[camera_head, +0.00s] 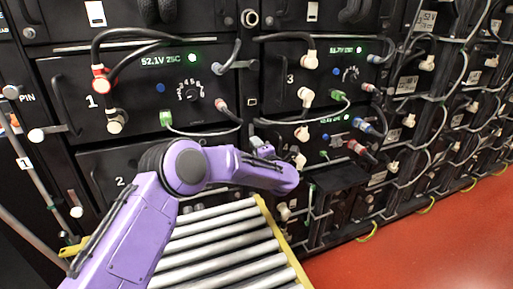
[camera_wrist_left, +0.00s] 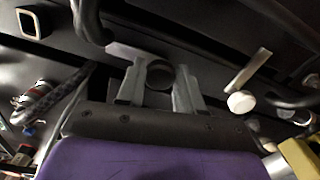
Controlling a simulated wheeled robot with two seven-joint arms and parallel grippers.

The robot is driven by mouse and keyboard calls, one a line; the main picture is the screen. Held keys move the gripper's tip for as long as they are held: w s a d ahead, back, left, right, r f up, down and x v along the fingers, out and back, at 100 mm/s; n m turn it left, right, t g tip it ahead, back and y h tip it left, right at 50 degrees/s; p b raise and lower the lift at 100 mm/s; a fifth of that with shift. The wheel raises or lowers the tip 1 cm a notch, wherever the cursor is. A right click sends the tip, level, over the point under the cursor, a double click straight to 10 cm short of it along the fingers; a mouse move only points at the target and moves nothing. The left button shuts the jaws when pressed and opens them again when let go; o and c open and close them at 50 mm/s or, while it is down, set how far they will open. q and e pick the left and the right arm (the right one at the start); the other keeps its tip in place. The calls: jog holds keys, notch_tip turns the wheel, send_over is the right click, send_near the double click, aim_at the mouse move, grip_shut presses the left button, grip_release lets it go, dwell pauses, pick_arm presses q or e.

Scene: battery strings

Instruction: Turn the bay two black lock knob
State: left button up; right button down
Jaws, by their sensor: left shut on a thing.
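My left gripper (camera_wrist_left: 160,86) shows in the left wrist view with its two grey fingers on either side of a round black knob (camera_wrist_left: 160,74), shut on it. The knob is dark and faces the camera, so its turn angle cannot be read. In the head view my purple left arm crosses in front of bay two (camera_head: 105,165), marked "2", at the lower left of the rack. The arm hides most of that bay's front, and the knob cannot be made out there. My right gripper is in neither view.
A white-tipped handle (camera_wrist_left: 242,102) stands close right of the fingers. Bay one (camera_head: 150,85), with cables and a lit display, is above. A roller table (camera_head: 225,245) with yellow edges lies below the arm. Red floor (camera_head: 430,250) is open at right.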

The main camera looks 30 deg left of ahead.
pick_arm(q)
jog(key=o, duration=1)
jog(key=shift+d, duration=0.1)
jog(key=b+v, duration=0.1)
jog(key=v, duration=0.9)
jog(key=shift+s+d, duration=0.1)
jog(key=shift+d, duration=0.1)
